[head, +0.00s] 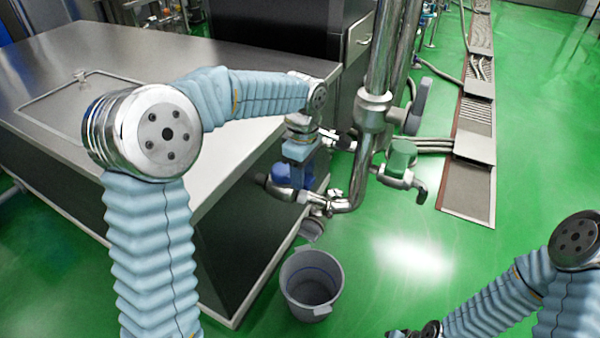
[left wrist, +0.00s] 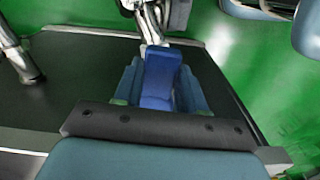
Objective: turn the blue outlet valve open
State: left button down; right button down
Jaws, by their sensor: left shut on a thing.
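The blue outlet valve handle (left wrist: 160,82) sits between the two blue fingers of my left gripper (left wrist: 159,88) in the left wrist view. The fingers are closed on its sides. In the head view, my left gripper (head: 296,172) points down at the steel pipe (head: 345,204) beside the bench, and it covers most of the handle. The valve's exact angle is hard to tell there. My right arm comes in at the lower right of the head view. Its end (head: 430,329) is cut by the bottom edge, and its jaws cannot be made out.
A grey bucket (head: 312,285) stands on the green floor below the pipe outlet. A green-handled valve (head: 402,154) and a thick vertical pipe (head: 380,60) are close on the right. The steel bench (head: 240,60) lies under my left arm. Floor right of the bucket is clear.

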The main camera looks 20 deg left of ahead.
pick_arm(q)
jog(key=shift+w+n, duration=0.2)
jog(key=shift+n, duration=0.3)
jog(key=c, duration=0.6)
grip_release()
jog(key=shift+c, duration=0.2)
notch_tip(320, 180, up, 14)
jog(key=p, duration=0.1)
jog(key=shift+p, duration=0.3)
jog(key=shift+f, duration=0.15)
